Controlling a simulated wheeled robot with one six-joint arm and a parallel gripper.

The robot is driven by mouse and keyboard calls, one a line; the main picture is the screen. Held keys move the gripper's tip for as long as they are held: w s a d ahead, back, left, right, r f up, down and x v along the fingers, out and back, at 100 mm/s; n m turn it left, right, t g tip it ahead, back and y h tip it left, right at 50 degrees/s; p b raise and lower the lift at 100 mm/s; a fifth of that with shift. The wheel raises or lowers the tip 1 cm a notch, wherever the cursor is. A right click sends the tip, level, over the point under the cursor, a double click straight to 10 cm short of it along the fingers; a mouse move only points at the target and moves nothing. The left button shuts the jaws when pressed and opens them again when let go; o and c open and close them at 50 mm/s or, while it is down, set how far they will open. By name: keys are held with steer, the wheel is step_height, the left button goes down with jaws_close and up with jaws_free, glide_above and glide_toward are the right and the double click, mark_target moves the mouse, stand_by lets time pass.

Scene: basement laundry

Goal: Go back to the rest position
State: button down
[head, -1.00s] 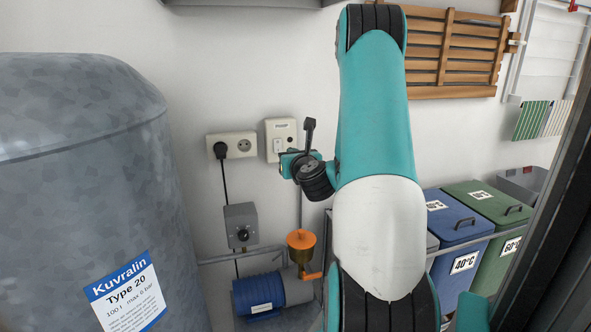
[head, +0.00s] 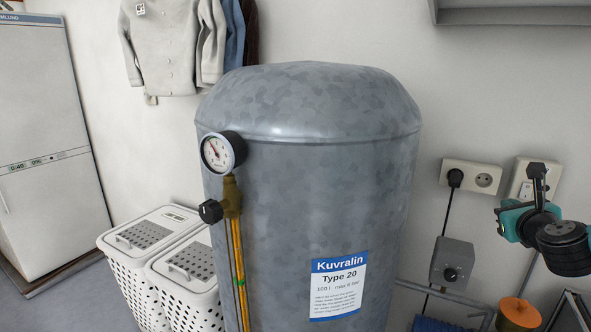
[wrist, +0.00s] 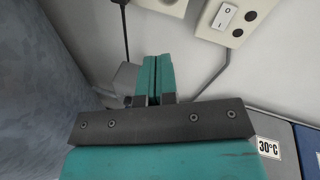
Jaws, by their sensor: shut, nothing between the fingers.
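My gripper (head: 511,221) is at the right edge of the head view, in front of the wall near the switch box. In the wrist view its two teal fingers (wrist: 153,79) are pressed together with nothing between them. The switch box (wrist: 228,16) shows above and to the right of the fingers, apart from them. Most of my arm is outside the head view.
A large grey tank (head: 310,190) with a pressure gauge (head: 222,152) stands left of my gripper. A wall socket (head: 471,177), a grey control box (head: 452,263) and an orange funnel (head: 518,314) are close by. White laundry baskets (head: 150,232) stand left of the tank.

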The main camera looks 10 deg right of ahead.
steer(key=a+f+n+g+y, duration=0.3)
steer(key=a+n+y, duration=0.2)
steer(key=a+n, duration=0.65)
steer(key=a+f+n+g+y, duration=0.2)
steer(key=a+n+g+y, duration=0.15)
steer(key=a+n, duration=0.85)
steer(key=s+a+n+g+h, duration=0.1)
steer(key=s+a+n+g, duration=0.35)
steer(key=s+n, duration=0.75)
steer(key=s+a+r+n+g+y+p, duration=0.1)
steer(key=s+a+r+n+y+p, duration=0.1)
steer(key=a+r, duration=0.4)
steer(key=s+a+r+n+g+y+p, duration=0.2)
steer(key=s+a+r+n+p, duration=0.3)
steer(key=s+a+r+n, duration=0.1)
step_height(320, 180, up, 2)
steer(key=shift+a+r+n, duration=0.1)
steer(key=shift+a+n, duration=0.55)
steer(key=c, duration=1.8)
jaws_free()
steer(key=shift+w, duration=0.1)
steer(key=shift+c, duration=0.2)
